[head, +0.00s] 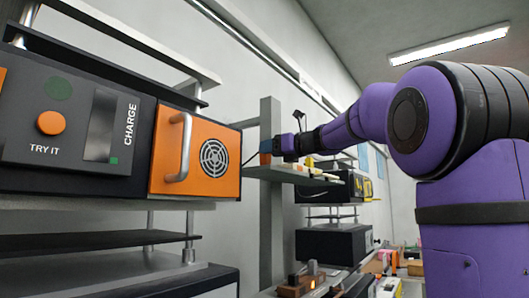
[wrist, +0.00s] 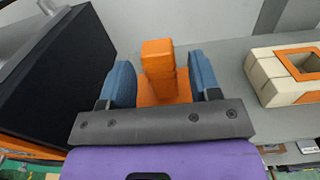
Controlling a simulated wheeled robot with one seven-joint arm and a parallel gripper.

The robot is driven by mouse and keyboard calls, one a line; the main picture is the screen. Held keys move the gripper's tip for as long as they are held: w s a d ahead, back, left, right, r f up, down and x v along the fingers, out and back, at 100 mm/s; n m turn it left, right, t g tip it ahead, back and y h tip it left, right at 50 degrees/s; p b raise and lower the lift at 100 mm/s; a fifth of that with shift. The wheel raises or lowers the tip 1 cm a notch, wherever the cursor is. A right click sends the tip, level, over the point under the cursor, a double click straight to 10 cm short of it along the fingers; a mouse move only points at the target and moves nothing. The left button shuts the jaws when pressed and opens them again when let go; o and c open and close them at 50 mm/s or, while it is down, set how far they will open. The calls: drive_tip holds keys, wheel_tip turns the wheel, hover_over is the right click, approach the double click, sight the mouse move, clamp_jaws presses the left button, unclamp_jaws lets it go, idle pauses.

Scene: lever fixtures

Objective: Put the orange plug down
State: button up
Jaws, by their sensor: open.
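The orange plug (wrist: 158,58) is an upright orange block with a wider orange part below it, in the middle of the wrist view. My gripper (wrist: 162,80) has its two blue fingers apart, one on each side of the plug, with a visible gap at least on the right. The plug appears to stand on the grey shelf; its lower end is hidden behind the gripper's body. In the head view my gripper (head: 268,147) is small and far off, over the shelf (head: 290,176) beside a grey post.
A cream block with an orange-rimmed square opening (wrist: 290,75) lies on the shelf at right. A black box (wrist: 55,75) stands close at left. In the head view, a charge panel with an orange button (head: 51,123) and an orange handled door (head: 196,157) fill the left.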

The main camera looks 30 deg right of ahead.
drive_tip(key=v, duration=0.8)
drive_tip(key=shift+s, duration=0.4)
drive_tip(key=shift+d, duration=0.15)
drive_tip(key=s+a+f+n+g, duration=0.4)
drive_tip(key=a+f+n, duration=0.3)
drive_tip(key=f, duration=0.2)
drive_tip(key=s+a+f+n+g, duration=0.35)
drive_tip(key=a+f+n, duration=0.25)
drive_tip(key=a+f, duration=0.25)
drive_tip(key=s+a+f+n+g+h, duration=0.2)
drive_tip(key=s+f+n+h, duration=0.1)
drive_tip(key=s+f+n, duration=0.4)
drive_tip(key=s+a+f+n+g+h, duration=0.2)
drive_tip(key=s+f+n, duration=0.6)
drive_tip(key=f+n, duration=0.4)
wheel_tip(320, 180, down, 3)
drive_tip(key=shift+s+r+h, duration=0.1)
drive_tip(key=shift+s+h, duration=0.25)
drive_tip(key=shift+h, duration=0.25)
